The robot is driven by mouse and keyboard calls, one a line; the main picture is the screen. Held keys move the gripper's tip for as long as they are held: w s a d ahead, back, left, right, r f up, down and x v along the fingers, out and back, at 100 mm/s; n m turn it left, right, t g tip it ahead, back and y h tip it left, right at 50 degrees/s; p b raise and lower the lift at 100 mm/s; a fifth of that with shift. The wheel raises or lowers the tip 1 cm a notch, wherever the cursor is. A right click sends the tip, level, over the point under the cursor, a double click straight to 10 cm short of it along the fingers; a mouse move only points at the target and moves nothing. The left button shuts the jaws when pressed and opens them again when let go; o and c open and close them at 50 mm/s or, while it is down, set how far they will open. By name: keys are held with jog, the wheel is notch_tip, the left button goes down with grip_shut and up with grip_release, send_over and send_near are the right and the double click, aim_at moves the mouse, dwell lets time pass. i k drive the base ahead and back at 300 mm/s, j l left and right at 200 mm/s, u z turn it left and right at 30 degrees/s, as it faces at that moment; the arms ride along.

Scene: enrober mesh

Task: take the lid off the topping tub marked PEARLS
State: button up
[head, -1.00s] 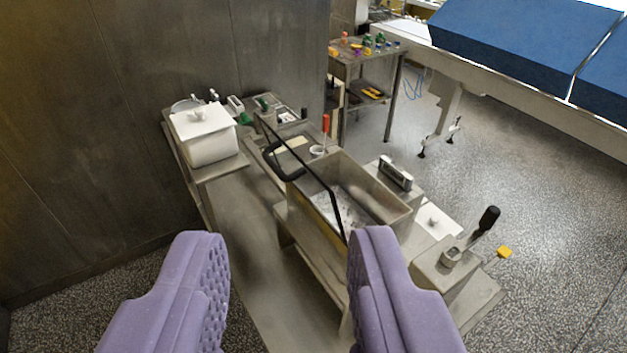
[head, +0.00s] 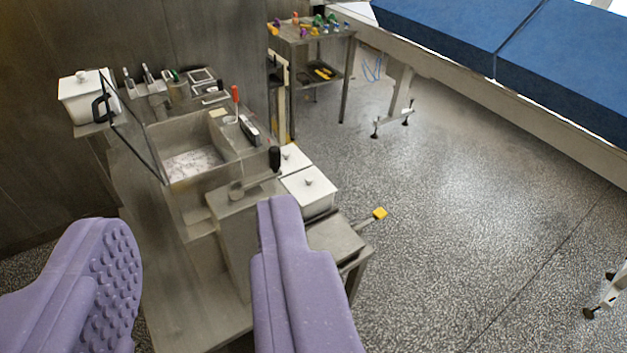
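A white lidded tub (head: 310,191) with a small knob on its lid stands at the right side of the steel machine. Part of a second white lid (head: 291,158) shows just behind it. Another white lidded tub (head: 88,96) stands on a shelf at the far left. No marking can be read on any tub, so I cannot tell which is PEARLS. My gripper (head: 183,225) is open and empty, its purple padded fingers wide apart in the foreground. The right finger is in front of the machine, left of and nearer than the right-hand tub.
The steel basin (head: 195,160) has a clear panel with a black handle (head: 101,108). A steel cart (head: 318,40) stands behind. The speckled floor at right is mostly clear.

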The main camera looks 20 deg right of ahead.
aim_at(293, 159)
jog(key=k+l, duration=0.15)
jog(key=l, duration=0.25)
jog(key=k+l+u, duration=0.15)
jog(key=l, duration=0.3)
jog(key=k+l, duration=0.15)
jog(key=l, duration=0.25)
jog(key=k+u, duration=0.15)
jog(key=k, duration=0.45)
jog(key=k+j+u, duration=0.15)
jog(key=k, duration=0.45)
jog(key=u, duration=0.4)
jog(key=i+l+u, duration=0.1)
jog(key=u, duration=0.3)
jog(key=l+u, duration=0.1)
jog(key=u, duration=0.3)
jog(key=l+u, duration=0.1)
jog(key=u, duration=0.3)
jog(key=l+u, duration=0.1)
jog(key=u, duration=0.3)
jog(key=i+l, duration=0.1)
jog(key=l, duration=2.2)
jog(key=i+l, duration=0.1)
jog(key=l, duration=2.25)
jog(key=i+l, duration=0.1)
jog(key=l, duration=2.2)
jog(key=i+l, duration=0.35)
jog(key=i, duration=0.2)
jog(key=u, duration=0.05)
